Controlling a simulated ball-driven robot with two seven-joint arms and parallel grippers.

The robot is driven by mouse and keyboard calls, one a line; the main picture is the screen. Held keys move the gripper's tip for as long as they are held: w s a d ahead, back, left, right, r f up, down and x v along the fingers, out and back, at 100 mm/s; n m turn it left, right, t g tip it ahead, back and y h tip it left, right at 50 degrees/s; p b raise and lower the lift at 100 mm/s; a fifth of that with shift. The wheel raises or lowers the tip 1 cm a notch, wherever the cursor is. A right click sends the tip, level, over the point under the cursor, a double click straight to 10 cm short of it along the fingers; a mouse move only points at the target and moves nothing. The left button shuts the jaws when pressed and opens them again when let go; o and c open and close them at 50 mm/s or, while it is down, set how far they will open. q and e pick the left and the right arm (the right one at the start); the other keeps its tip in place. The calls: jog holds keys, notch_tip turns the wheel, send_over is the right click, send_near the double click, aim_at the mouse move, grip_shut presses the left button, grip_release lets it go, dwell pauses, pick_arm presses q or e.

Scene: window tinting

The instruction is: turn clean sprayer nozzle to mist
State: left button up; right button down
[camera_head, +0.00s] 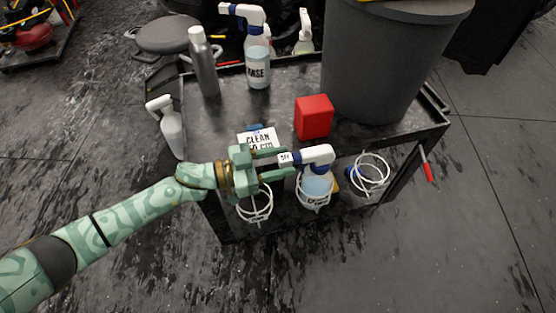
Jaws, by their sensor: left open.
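The sprayer (317,183) stands in a white wire ring holder on the near side of the dark cart. It has a white trigger head, a blue collar and a clear bottle with pale blue liquid. Its label is partly hidden by the ring. Its nozzle (285,158), a small white end with dark marks, points left. My left gripper (287,162), green, comes in from the left and is open, with its fingers on either side of the nozzle. I cannot tell whether they touch it. The nozzle's setting is too small to read. My right gripper is out of view.
Two empty wire rings (371,174) (256,207) flank the sprayer. A red block (314,117), a paper sign (254,138), a grey bottle (204,66), a RINSE sprayer (257,67) and a large grey bin (385,60) stand on the cart. A white sprayer (171,132) hangs at its left edge.

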pick_arm(q)
jog(key=shift+c, duration=0.3)
grip_shut()
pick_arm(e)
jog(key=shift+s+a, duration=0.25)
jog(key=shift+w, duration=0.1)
